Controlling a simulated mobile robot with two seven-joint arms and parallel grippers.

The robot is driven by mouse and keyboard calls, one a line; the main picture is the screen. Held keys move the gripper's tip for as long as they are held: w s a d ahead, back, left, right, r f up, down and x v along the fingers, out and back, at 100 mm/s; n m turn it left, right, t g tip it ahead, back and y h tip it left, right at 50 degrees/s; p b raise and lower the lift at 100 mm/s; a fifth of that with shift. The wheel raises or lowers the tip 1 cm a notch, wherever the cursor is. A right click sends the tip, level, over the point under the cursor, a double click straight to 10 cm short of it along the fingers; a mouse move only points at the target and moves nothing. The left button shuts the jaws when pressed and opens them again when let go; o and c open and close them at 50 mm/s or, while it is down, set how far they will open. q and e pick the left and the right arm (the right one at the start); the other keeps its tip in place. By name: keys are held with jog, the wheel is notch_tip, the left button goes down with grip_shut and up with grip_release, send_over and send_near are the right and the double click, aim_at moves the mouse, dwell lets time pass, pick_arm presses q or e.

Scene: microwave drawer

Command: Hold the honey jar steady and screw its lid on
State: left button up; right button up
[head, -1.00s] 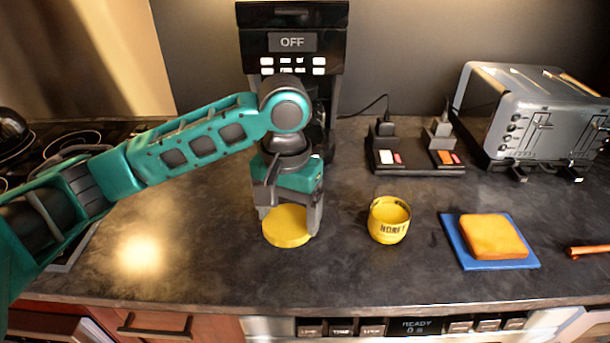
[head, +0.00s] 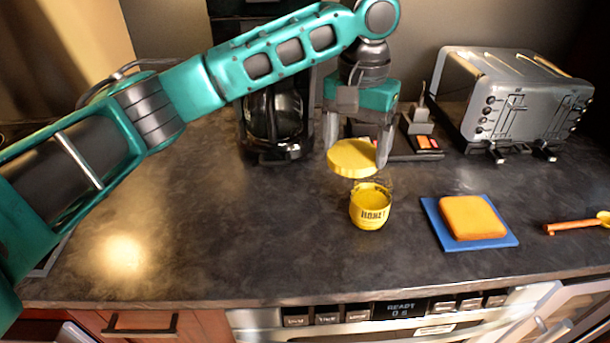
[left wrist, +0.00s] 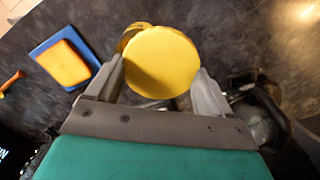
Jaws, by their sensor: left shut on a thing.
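The honey jar (head: 370,207) is a small yellow pot with dark lettering, standing upright and uncovered on the dark counter. My left gripper (head: 353,152) is shut on the round yellow lid (head: 352,159) and holds it in the air above and slightly behind the jar, apart from it. In the left wrist view the lid (left wrist: 161,62) sits between the two fingers of the gripper (left wrist: 160,85), and part of the jar (left wrist: 129,38) shows behind its upper left edge. My right gripper is not in view.
A blue board (head: 485,238) with an orange bread slice (head: 472,217) lies right of the jar. A silver toaster (head: 515,100) and a coffee maker (head: 273,120) stand at the back. A spoon (head: 575,226) lies far right. The counter left of the jar is clear.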

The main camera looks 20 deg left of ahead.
pick_arm(q)
jog(key=shift+m, duration=0.3)
jog(key=d+r, duration=0.1)
jog(key=w+d+r, duration=0.1)
jog(key=d+r, duration=0.1)
jog(key=shift+w+d+r, duration=0.25)
jog(key=shift+d+r, duration=0.1)
jog(key=shift+f, duration=0.1)
jog(key=shift+f, duration=1.95)
